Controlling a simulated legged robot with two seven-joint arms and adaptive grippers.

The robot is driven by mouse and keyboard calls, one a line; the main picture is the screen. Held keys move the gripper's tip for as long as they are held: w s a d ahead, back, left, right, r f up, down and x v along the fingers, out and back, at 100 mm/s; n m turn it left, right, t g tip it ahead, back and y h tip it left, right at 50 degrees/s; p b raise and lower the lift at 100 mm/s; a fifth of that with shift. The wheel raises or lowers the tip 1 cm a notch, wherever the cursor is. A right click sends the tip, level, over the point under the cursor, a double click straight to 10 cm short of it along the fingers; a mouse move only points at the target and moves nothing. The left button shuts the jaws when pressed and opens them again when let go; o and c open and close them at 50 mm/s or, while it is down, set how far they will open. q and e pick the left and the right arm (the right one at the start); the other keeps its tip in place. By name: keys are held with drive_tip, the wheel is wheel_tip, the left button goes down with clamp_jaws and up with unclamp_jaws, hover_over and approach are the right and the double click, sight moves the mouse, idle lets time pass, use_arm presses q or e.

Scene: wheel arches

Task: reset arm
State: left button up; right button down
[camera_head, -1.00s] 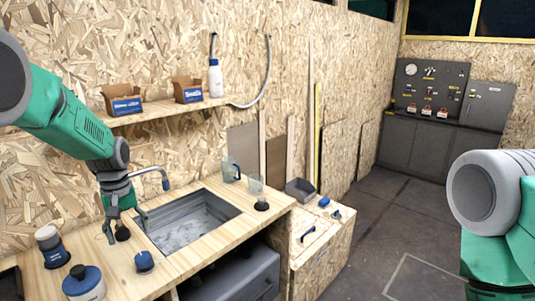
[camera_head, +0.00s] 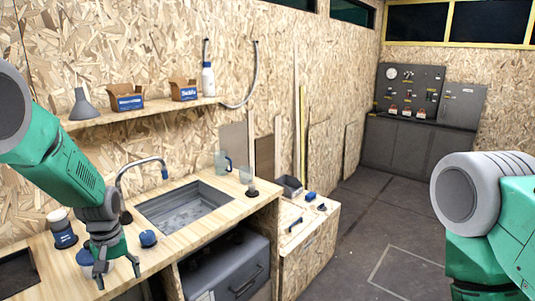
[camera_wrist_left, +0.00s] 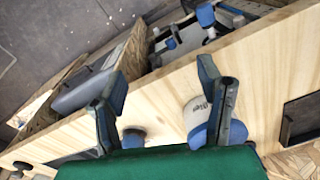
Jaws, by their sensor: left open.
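My left arm comes in from the left, and its gripper (camera_head: 118,281) hangs over the front part of the wooden counter (camera_head: 205,223). The gripper is open, with its two fingers spread and nothing between them. In the left wrist view the open fingers (camera_wrist_left: 163,82) show above the counter, with a white, blue-based container (camera_wrist_left: 196,112) beside the right finger. In the head view, a blue-lidded container (camera_head: 85,257) is partly hidden just left of the gripper. My right arm shows at the right edge, but its gripper is out of view.
A sink (camera_head: 185,206) with a curved tap (camera_head: 140,168) is set in the counter. A blue knob-like item (camera_head: 148,239) and a dark-based jar (camera_head: 62,231) stand near the gripper. A shelf (camera_head: 150,112) holds boxes, a bottle and a grey funnel. The floor at right is clear.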

use_arm(q)
drive_tip(key=s+d+f+m+b, duration=0.2)
drive_tip(key=s+f+b, duration=0.1)
drive_tip(key=s+f, duration=0.55)
drive_tip(key=s+d+f+m+b, duration=0.1)
drive_tip(key=s+d+f+b, duration=0.1)
drive_tip(key=s+f, duration=0.7)
drive_tip(key=s+d+f+m+b, duration=0.2)
drive_tip(key=s+f, duration=0.1)
drive_tip(key=s, duration=0.6)
drive_tip(key=s+d+f+m+b, duration=0.2)
drive_tip(key=s+f+b, duration=0.1)
drive_tip(key=s, duration=0.7)
drive_tip(key=shift+d+f+t, duration=0.15)
drive_tip(key=shift+f+t, duration=0.15)
drive_tip(key=shift+f, duration=0.5)
